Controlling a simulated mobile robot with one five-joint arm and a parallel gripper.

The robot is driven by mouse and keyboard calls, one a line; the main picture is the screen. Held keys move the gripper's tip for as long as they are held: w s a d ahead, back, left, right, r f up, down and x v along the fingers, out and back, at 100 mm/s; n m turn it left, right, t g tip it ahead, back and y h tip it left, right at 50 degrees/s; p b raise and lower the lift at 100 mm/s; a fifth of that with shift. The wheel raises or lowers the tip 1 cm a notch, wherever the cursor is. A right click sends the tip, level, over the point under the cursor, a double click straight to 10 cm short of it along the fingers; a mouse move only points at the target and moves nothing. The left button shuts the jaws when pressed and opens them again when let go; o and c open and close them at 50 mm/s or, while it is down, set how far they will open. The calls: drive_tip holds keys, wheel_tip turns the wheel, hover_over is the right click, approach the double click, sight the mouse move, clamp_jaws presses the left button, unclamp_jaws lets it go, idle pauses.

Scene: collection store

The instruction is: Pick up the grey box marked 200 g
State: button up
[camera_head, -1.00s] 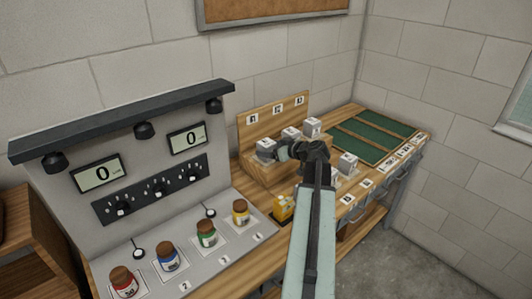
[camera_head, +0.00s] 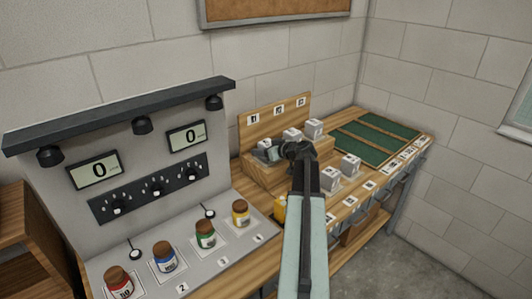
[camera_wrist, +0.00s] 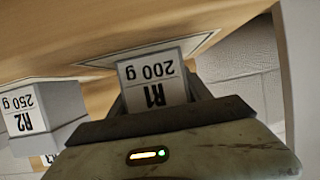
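The grey box marked R1 200 g (camera_wrist: 155,86) appears upside down in the wrist view, at the picture's middle. The dark fingers of my gripper (camera_wrist: 158,98) stand on either side of it, very close to its sides. I cannot tell whether they press on it. In the head view my gripper (camera_head: 272,153) is at the left end of the wooden stepped stand (camera_head: 258,176), and only part of the box (camera_head: 264,144) shows there. A pale-bordered square lies on the wood around the box.
The R2 250 g box (camera_wrist: 40,110) stands close beside my gripper. Another box (camera_head: 313,128) is at the stand's right end, and two more (camera_head: 350,165) sit lower. Several coloured jars (camera_head: 205,235) stand on the grey panel. A yellow object (camera_head: 279,208) is beside my arm.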

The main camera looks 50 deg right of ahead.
sight(265, 141)
clamp_jaws()
wheel_tip(265, 141, up, 4)
drive_tip(key=p, duration=0.3)
drive_tip(key=shift+f+p, duration=0.2)
drive_tip(key=shift+p, duration=0.15)
drive_tip(key=s+r+p, duration=0.1)
drive_tip(key=s, duration=1.5)
drive_tip(key=shift+d+r, duration=0.2)
drive_tip(key=shift+d, duration=0.1)
